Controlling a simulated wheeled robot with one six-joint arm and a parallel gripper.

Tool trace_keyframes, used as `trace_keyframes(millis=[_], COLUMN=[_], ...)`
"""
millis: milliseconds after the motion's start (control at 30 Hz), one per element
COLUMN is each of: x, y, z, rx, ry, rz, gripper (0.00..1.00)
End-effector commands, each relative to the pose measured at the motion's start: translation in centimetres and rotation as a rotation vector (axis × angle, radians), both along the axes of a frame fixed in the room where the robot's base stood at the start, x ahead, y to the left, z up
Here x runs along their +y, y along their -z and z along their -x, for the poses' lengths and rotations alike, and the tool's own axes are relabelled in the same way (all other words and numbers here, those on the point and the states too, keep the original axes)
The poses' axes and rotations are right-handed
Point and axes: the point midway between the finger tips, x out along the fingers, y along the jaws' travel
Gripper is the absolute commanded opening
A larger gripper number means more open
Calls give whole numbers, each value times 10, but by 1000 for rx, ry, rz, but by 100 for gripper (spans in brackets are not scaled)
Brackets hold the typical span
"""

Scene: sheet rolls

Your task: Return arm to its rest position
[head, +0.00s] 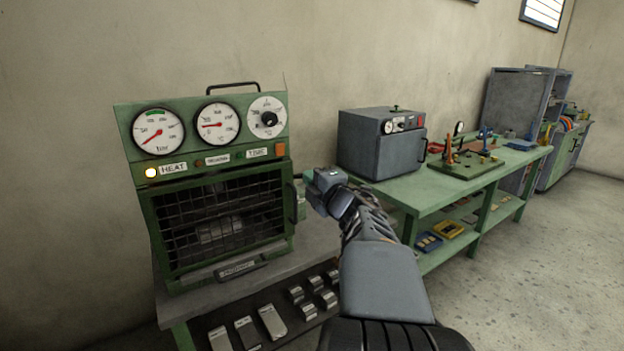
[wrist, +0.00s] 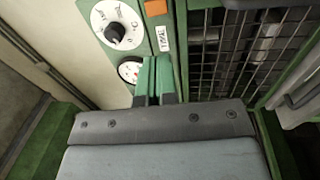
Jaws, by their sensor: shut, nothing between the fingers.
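My arm (head: 378,270) reaches up from the bottom of the head view. My gripper (wrist: 155,80) shows two green fingers pressed together in the wrist view, with nothing between them. In the head view the gripper end (head: 326,186) is raised beside the right side of the green oven (head: 143,205), and its fingertips are mostly hidden. In the wrist view the fingers lie in front of the oven's panel, with a dial (wrist: 116,28) and a gauge (wrist: 128,70) beyond. Whether they touch it I cannot tell.
The oven's mesh door (head: 220,215) looks closed. A black mat (head: 262,341) with several metal blocks lies in front. A green bench (head: 430,200) at right carries a grey box oven (head: 360,145) and a tool fixture (head: 465,163). The floor (head: 540,280) at right is clear.

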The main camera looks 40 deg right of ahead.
Motion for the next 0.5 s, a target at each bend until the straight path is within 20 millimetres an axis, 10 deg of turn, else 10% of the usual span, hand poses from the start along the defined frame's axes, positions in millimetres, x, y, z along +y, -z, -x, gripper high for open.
trace_keyframes(millis=[500], x=[-3], y=[2], z=[0], rx=[7], ry=[14], rz=[-27], gripper=[0])
